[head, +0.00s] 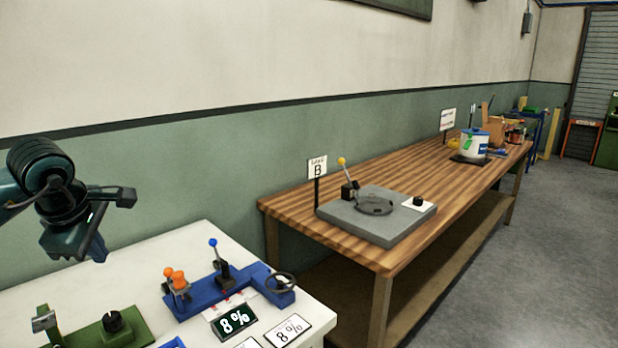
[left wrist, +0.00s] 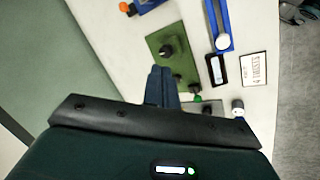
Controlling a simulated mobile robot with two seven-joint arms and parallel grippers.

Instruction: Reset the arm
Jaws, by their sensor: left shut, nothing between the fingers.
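My left gripper (head: 97,250) hangs at the left in the head view, pointing down, above the white table's back-left part. Its fingers are shut with nothing between them. In the left wrist view the closed dark fingers (left wrist: 161,86) stand in front of a green fixture (left wrist: 168,48); I cannot tell the height between them. My left arm comes in from the left edge, and most of it is out of view. My right arm and gripper are not seen.
A wooden bench (head: 300,208) with a grey plate (head: 400,226) stands right. Open floor (head: 560,240) lies beyond.

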